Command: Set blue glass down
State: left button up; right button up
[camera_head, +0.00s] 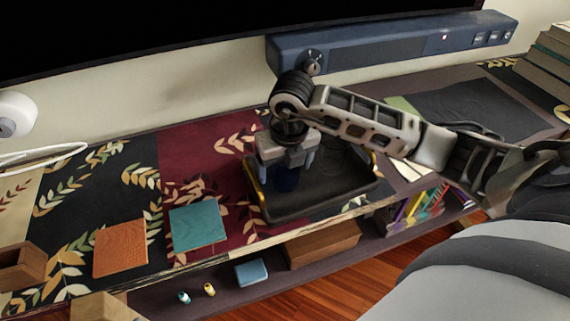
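My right gripper (286,166) reaches in from the right and points down over the left part of a black tray (320,202) on the shelf top. The dark blue glass (285,180) shows between and below its fingers, and the fingers appear shut on it. The gripper hides the upper part of the glass. The glass looks upright inside the tray's outline; I cannot tell whether its base touches the tray floor.
A teal square (198,227) and an orange-brown square (120,248) lie left of the tray on the leaf-patterned runner. A blue soundbar (390,48) stands behind. Books (545,60) are stacked at far right. A lower shelf holds a wooden box (322,244) and small items.

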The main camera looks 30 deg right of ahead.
jog(key=shift+r, duration=0.3)
notch_tip(320, 180, up, 12)
jog(key=s+p, duration=0.1)
jog(key=shift+s+a+f, duration=0.2)
jog(key=shift+s, duration=0.2)
jog(key=shift+s, duration=0.1)
dwell(0.3)
